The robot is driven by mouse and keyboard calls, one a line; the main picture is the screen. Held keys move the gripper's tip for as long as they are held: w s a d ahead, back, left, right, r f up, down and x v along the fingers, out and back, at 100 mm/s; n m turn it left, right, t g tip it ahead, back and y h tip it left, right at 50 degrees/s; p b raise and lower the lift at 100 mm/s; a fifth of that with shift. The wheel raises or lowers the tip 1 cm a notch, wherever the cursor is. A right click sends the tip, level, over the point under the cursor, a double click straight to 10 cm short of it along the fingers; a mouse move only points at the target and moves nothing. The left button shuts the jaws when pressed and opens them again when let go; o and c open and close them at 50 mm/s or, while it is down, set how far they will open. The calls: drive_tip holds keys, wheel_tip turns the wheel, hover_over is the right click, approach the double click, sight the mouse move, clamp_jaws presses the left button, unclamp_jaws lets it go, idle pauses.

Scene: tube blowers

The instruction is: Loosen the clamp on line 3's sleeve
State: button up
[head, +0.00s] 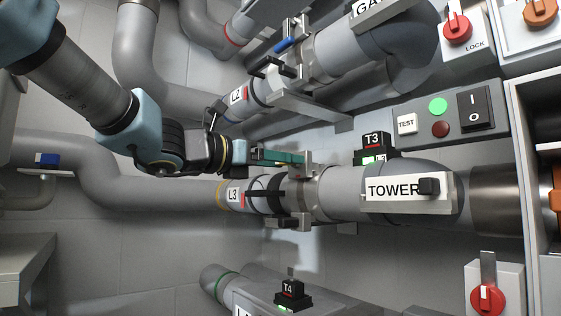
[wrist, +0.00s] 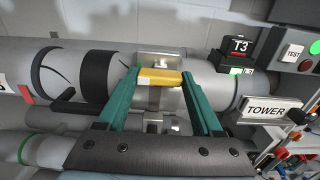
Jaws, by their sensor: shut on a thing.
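Line 3's grey pipe carries the white L3 label (head: 234,196) in the head view, with black bands around the pipe to its right. A metal clamp (wrist: 158,60) with a yellow handle (wrist: 161,77) sits on the pipe in the wrist view. My gripper (wrist: 160,82) has its teal fingers at the two ends of the yellow handle and is shut on it. In the head view my gripper (head: 300,158) reaches the upper side of the clamp, and the fingers hide the handle there. A black lever (wrist: 77,106) sticks out left of the clamp.
The T3 box (head: 373,142) and TOWER plate (head: 392,190) are right of the clamp. Line 2's pipe, labelled L2 (head: 238,96), runs above with a blue handle (head: 286,45). A switch panel (head: 440,113) stands upper right. The T4 box (head: 292,294) is below.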

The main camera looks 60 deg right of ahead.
drive_tip(key=shift+c, duration=1.3)
drive_tip(key=shift+n, duration=0.4)
drive_tip(key=shift+n+p, duration=1.65)
drive_tip(key=shift+n, duration=6.95)
drive_tip(key=o, duration=1.4)
drive_tip(key=shift+c, duration=0.2)
